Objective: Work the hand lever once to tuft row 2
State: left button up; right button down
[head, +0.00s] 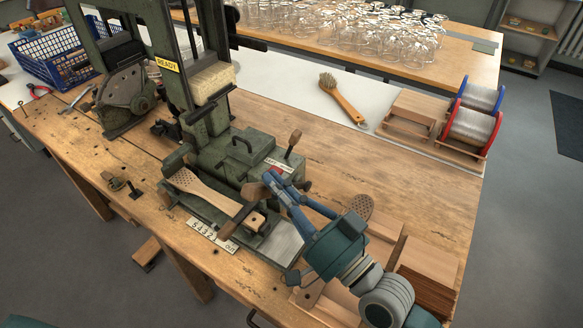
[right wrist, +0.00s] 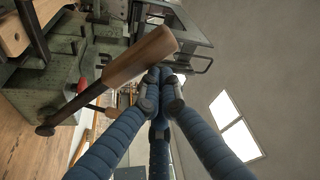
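The green tufting machine (head: 232,150) stands on the bench, with a yellow READY sign (head: 167,65). A paddle-shaped wooden brush body with drilled holes (head: 190,182) lies at its front. My left gripper is out of view.
Wooden blocks (head: 430,262) lie at the bench's right end. Wire spools (head: 470,128) stand at the back right. A finished brush (head: 342,98) lies on the pale strip behind. A blue crate (head: 55,55) stands at the far left.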

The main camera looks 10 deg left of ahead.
jog(key=s+f, duration=0.1)
jog(key=s+a+f, duration=0.1)
jog(key=shift+f, duration=0.3)
jog(key=shift+s+a+f, duration=0.1)
jog(key=shift+f, duration=0.3)
jog(key=shift+f+b, duration=0.1)
jog(key=shift+b, duration=0.2)
send_near(264, 196)
jog(key=v, duration=0.2)
jog(key=shift+s+d, duration=0.35)
jog(key=shift+d, duration=0.35)
